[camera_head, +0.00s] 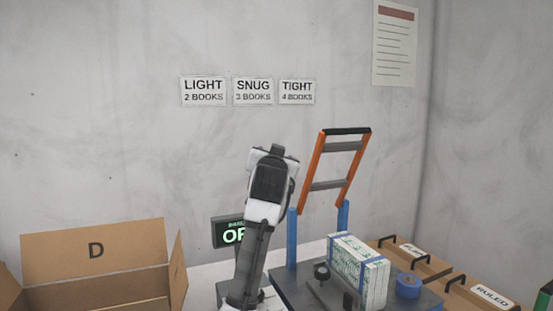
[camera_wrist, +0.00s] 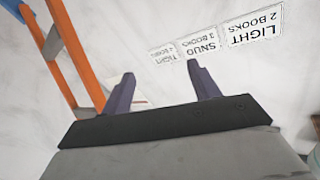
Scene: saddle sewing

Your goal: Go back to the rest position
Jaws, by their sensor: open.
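My gripper (camera_wrist: 165,92) shows in the wrist view with its two purple-grey fingers apart and nothing between them. Behind the fingers are the wall and the wall signs. In the head view my white and black arm rises in front of the wall, left of the orange frame, and the gripper's fingers cannot be made out there. The arm partly covers a dark display with green letters (camera_head: 228,233).
An orange frame (camera_head: 312,172) stands on blue posts, beside a patterned book block (camera_head: 358,270) and a blue roll (camera_head: 408,286). An open cardboard box D (camera_head: 130,245) is at left. A LIGHT sign (camera_head: 204,91) hangs behind.

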